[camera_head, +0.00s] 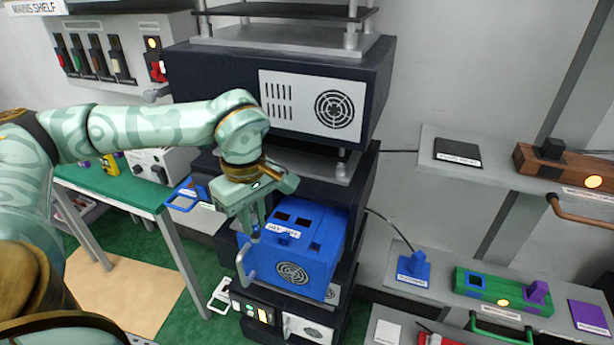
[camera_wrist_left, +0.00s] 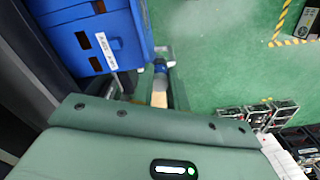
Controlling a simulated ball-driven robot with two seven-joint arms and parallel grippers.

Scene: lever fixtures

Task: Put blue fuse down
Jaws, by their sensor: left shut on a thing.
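The wrist view shows the box (camera_wrist_left: 95,38) beside my left gripper (camera_wrist_left: 155,88). My right gripper is not in view.
A green box (camera_head: 503,290) with a purple fuse (camera_head: 537,291) and a purple pad (camera_head: 590,317) are right of the blue fuse. A black pad (camera_head: 458,150) and wooden box (camera_head: 590,172) occupy the shelf above. A dark cabinet (camera_head: 375,75) overhangs the blue box.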

